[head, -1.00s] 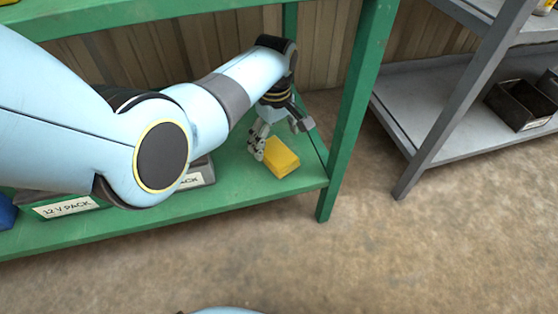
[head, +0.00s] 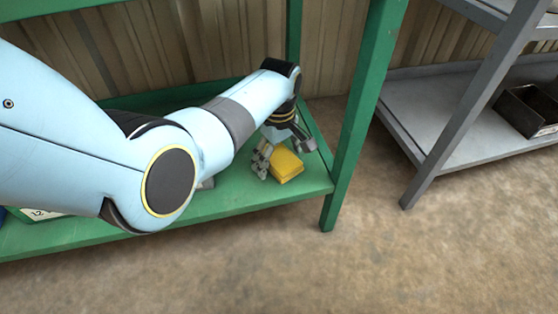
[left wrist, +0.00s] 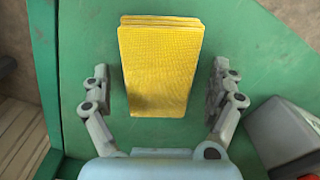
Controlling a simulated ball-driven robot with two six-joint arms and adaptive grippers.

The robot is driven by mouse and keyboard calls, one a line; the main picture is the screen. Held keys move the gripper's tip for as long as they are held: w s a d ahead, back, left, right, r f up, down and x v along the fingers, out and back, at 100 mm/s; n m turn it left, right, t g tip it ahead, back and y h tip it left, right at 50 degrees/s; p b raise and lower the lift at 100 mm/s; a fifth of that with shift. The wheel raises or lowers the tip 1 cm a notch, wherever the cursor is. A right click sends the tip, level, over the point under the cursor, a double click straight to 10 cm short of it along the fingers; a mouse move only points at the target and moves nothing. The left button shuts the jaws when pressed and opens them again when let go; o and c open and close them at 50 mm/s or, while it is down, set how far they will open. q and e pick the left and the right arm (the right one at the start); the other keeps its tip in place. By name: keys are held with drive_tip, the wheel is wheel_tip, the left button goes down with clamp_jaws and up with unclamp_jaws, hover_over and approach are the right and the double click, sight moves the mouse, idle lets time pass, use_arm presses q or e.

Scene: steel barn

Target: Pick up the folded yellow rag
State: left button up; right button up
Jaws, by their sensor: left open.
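The folded yellow rag (head: 286,167) lies on the green lower shelf (head: 240,202), near its right end. In the left wrist view the rag (left wrist: 160,62) is a thick folded block between the two fingers. My left gripper (head: 283,152) is over the rag. In the left wrist view the gripper (left wrist: 163,90) is open, one finger on each side of the rag with a gap on both sides. My right gripper is not in view.
A green shelf post (head: 362,115) stands right of the rag. A grey box (left wrist: 285,132) is near the right finger in the wrist view. A grey shelf (head: 440,120) with a dark bin (head: 527,110) stands further right. The floor in front is clear.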

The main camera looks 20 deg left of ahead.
sight(279, 155)
use_arm(q)
drive_tip(key=c, duration=1.4)
drive_tip(key=shift+r, duration=0.15)
drive_tip(key=shift+w+r+p, duration=0.1)
drive_tip(key=shift+r+p, duration=0.5)
drive_tip(key=shift+r, duration=0.2)
wheel_tip(279, 155, up, 6)
drive_tip(key=p, duration=0.4)
drive_tip(key=shift+r+p, duration=0.6)
drive_tip(key=shift+r, duration=0.5)
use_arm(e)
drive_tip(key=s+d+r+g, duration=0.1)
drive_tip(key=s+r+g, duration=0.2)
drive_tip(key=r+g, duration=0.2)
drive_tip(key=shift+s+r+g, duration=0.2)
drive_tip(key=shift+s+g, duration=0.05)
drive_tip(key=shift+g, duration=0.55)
